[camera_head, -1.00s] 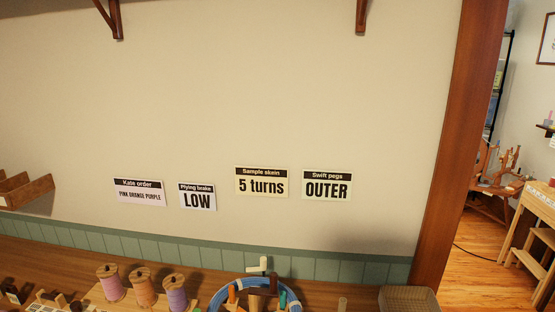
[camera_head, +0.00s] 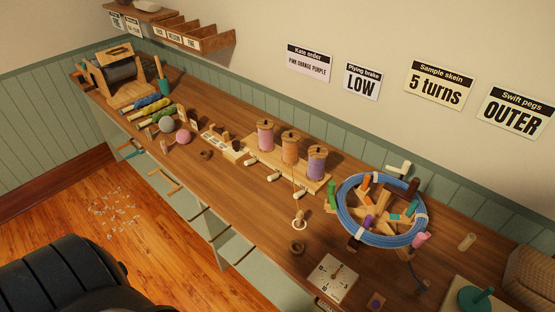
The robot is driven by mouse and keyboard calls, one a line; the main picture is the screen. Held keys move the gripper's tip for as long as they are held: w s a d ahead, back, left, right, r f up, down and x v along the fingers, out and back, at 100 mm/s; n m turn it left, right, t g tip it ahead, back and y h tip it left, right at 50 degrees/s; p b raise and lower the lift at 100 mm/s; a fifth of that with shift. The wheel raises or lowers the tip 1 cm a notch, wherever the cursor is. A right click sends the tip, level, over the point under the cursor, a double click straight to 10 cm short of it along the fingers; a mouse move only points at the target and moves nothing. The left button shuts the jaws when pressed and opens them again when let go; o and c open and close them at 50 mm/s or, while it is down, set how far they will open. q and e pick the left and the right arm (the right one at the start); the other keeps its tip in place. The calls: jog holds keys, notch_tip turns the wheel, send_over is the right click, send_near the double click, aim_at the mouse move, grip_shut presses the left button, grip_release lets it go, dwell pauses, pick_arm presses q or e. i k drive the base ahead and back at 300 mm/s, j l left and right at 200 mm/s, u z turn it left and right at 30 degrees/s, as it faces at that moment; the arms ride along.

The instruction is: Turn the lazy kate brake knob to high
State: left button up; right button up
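The lazy kate (camera_head: 262,160) is a wooden base on the bench, holding a pink bobbin (camera_head: 265,136), an orange bobbin (camera_head: 289,148) and a purple bobbin (camera_head: 316,160) upright in a row. A small dark knob-like piece (camera_head: 237,146) sits at its left end, beside a pale labelled strip (camera_head: 214,141). The setting and lettering there are too small to read. A wall card (camera_head: 362,80) reads "Plying brake LOW". Neither of my grippers is in view.
A blue ring of yarn on a peg swift (camera_head: 345,220) stands right of the kate. A square dial plate (camera_head: 333,278) lies near the bench's front edge. Yarn balls and a drum device (camera_head: 120,75) are at left. The bench (camera_head: 225,190) in front of the kate is mostly clear.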

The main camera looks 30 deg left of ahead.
aim_at(236, 145)
jog(key=u, duration=1.4)
jog(key=z, duration=0.35)
